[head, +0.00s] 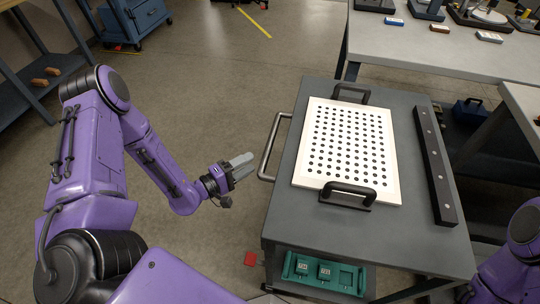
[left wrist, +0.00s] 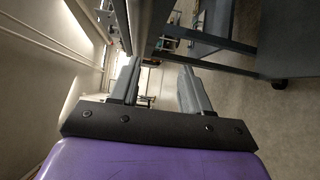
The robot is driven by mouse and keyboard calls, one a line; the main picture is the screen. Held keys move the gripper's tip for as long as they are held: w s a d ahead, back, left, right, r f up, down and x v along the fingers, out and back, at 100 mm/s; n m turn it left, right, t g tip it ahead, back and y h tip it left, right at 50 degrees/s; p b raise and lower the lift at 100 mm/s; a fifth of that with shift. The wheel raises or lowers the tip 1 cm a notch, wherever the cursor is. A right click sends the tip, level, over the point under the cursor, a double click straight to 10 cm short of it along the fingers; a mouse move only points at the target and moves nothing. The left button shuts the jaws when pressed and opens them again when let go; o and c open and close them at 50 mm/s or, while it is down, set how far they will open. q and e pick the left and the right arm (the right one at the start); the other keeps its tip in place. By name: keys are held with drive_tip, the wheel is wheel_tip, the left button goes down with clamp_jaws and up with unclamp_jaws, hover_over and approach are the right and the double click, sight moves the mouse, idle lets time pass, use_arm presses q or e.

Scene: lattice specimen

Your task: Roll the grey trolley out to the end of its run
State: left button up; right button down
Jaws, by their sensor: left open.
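The grey trolley (head: 405,225) stands right of the middle in the head view. A bent metal push handle (head: 268,150) sticks out from its left side. My left gripper (head: 243,163) is just left of this handle, pointing toward it. It looks apart from the handle. In the left wrist view its two fingers (left wrist: 160,85) are spread with nothing held between them. A grey bar crosses the top of that view; I cannot tell for sure which part it is. My right arm shows at the lower right of the head view, its gripper out of frame.
On the trolley lie a white dotted board (head: 345,150) with two black handles and a long dark bar (head: 435,165). A green tray (head: 320,275) sits below. A workbench (head: 440,45) stands behind; floor to the left is open.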

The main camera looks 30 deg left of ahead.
sight(269, 145)
use_arm(q)
drive_tip(key=w+d+r, duration=0.1)
drive_tip(key=w, duration=0.1)
drive_tip(key=w+d+r+h, duration=0.1)
drive_tip(key=w, duration=0.2)
drive_tip(key=w+d+r+t+h, duration=0.1)
drive_tip(key=w+d, duration=0.1)
drive_tip(key=w, duration=0.1)
drive_tip(key=shift+w, duration=0.15)
clamp_jaws()
